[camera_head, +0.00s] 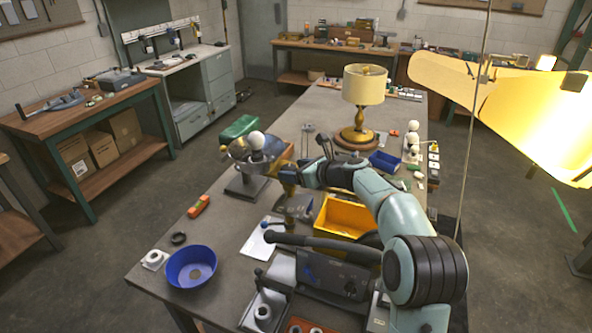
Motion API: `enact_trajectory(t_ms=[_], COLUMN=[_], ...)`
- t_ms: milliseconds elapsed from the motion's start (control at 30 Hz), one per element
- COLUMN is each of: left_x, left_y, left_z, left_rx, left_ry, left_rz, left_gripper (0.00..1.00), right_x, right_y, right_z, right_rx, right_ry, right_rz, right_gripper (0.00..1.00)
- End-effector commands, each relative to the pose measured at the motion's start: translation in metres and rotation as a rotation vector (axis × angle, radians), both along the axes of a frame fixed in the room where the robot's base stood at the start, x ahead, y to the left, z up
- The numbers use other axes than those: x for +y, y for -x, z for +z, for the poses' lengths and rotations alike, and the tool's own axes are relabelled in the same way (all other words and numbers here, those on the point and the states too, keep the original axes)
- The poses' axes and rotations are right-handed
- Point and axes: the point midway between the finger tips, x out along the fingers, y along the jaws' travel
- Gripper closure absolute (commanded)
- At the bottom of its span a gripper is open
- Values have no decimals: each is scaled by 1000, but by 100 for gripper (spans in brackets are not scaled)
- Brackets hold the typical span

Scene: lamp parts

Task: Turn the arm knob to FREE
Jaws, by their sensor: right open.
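My right arm comes in from the lower right. Its gripper (285,174) is open beside a small lamp fixture and points left. The fixture has a white round bulb (256,139), a shiny metal bowl-shaped part (240,152) and a dark square base (245,187) on the bench. A yellowish part by the fingers overlaps the fixture's right side, so I cannot tell whether they touch it. No arm knob or FREE marking can be made out at this size. My left gripper is not in view.
A lit brass table lamp (364,85) stands behind my wrist. A yellow bin (345,216), a blue bowl (191,267) and an orange tool (199,206) are on the bench (222,222). A large glowing yellow curved piece (500,95) is at the right.

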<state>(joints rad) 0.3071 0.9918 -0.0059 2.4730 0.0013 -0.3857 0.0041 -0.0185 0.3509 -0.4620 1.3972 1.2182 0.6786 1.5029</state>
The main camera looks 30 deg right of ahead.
Motion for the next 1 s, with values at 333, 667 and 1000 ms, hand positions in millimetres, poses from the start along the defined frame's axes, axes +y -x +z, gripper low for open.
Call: enact_trajectory(t_ms=[333,667,1000], left_x=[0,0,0], left_y=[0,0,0], left_z=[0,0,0], left_rx=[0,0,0], left_ry=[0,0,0], left_rz=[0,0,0], left_gripper=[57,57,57], right_x=[0,-3,-8], right_y=[0,-1,-3], right_z=[0,-1,-1], right_rx=[0,1,1], right_ry=[0,0,0], right_rz=[0,57,262], right_gripper=[85,85,85])
